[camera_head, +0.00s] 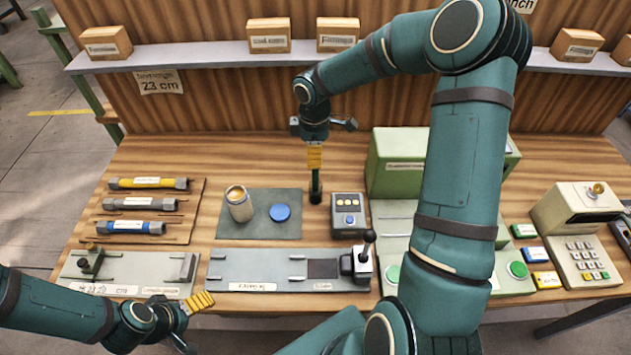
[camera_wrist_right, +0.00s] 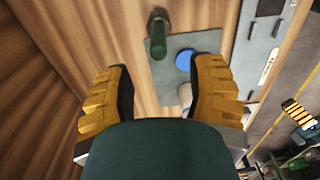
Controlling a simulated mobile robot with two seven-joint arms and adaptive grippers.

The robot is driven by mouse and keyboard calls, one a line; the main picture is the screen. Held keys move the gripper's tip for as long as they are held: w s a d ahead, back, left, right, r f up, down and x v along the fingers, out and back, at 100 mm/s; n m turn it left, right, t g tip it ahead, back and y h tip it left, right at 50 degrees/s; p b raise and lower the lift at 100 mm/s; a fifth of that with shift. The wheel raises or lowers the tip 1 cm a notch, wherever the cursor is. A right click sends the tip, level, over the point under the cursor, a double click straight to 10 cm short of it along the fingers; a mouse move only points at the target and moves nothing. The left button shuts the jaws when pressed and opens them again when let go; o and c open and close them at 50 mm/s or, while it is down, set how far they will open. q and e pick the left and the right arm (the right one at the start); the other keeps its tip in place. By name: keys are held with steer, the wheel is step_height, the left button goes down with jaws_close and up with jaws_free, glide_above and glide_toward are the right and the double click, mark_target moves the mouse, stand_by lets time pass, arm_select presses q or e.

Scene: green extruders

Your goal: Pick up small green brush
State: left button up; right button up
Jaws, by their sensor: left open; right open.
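The small green brush (camera_head: 316,188) stands upright at the back middle of the wooden table, just right of the grey-green mat. In the right wrist view the brush (camera_wrist_right: 158,42) shows end-on as a dark green handle, ahead of the gap between the fingers. My right gripper (camera_head: 315,158) points down directly above the brush in the head view. In the right wrist view its yellow fingers (camera_wrist_right: 163,70) are spread with nothing between them. My left gripper (camera_head: 192,322) is open and empty at the table's front edge, far from the brush.
A jar (camera_head: 239,205) and a blue disc (camera_head: 280,213) sit on the mat (camera_head: 257,229) to the left. A small button box (camera_head: 348,214) stands close to the brush's right. A green machine (camera_head: 394,165) is further right. A shelf (camera_head: 200,57) with boxes runs behind.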

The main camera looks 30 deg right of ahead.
mark_target(315, 175)
step_height(315, 175, down, 9)
steer(key=shift+d+f, duration=0.1)
steer(key=shift+d, duration=0.05)
jaws_close()
stand_by(0.5)
